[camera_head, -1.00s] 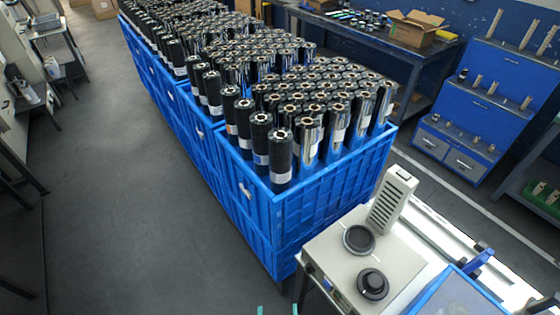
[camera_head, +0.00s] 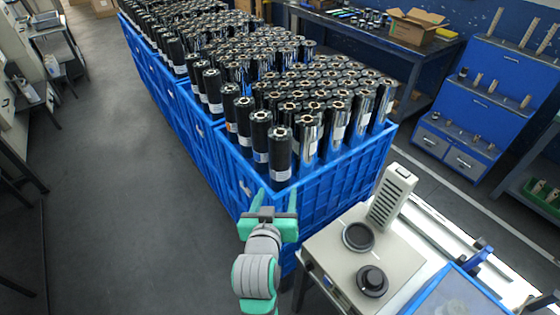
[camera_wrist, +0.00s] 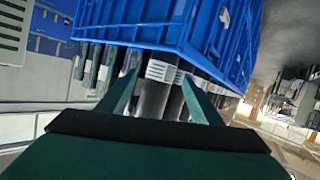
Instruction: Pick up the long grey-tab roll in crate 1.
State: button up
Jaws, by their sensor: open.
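The nearest blue crate (camera_head: 335,170) is packed with upright rolls; I cannot read a crate number. At its near corner stands a black roll (camera_head: 279,150) with a pale grey-white label low on its side. More dark rolls stand behind it along the left edge, and shiny silver ones to its right. I cannot tell surely which has the grey tab. My green gripper (camera_head: 277,193) is open and empty, in front of the crate's near corner. In the wrist view, a roll with a pale banded label (camera_wrist: 162,70) appears between the open fingers, apart from them.
A machine table (camera_head: 335,235) with a grey upright box (camera_head: 392,198) and round black knobs stands close to the right. More filled crates run back to the left. The grey floor (camera_head: 110,180) to the left is clear.

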aim_at(280, 136)
notch_tip(280, 136, up, 15)
jog(key=w+a+m, duration=0.1)
jog(key=w+m, duration=0.1)
jog(key=w, duration=0.1)
jog(key=shift+g+h, duration=0.4)
jog(key=x, duration=0.5)
jog(key=shift+a, duration=0.15)
jog(key=shift+f+x, duration=0.2)
jog(key=shift+x, duration=2.45)
jog(key=shift+s, duration=0.1)
jog(key=c, duration=1.4)
grip_shut()
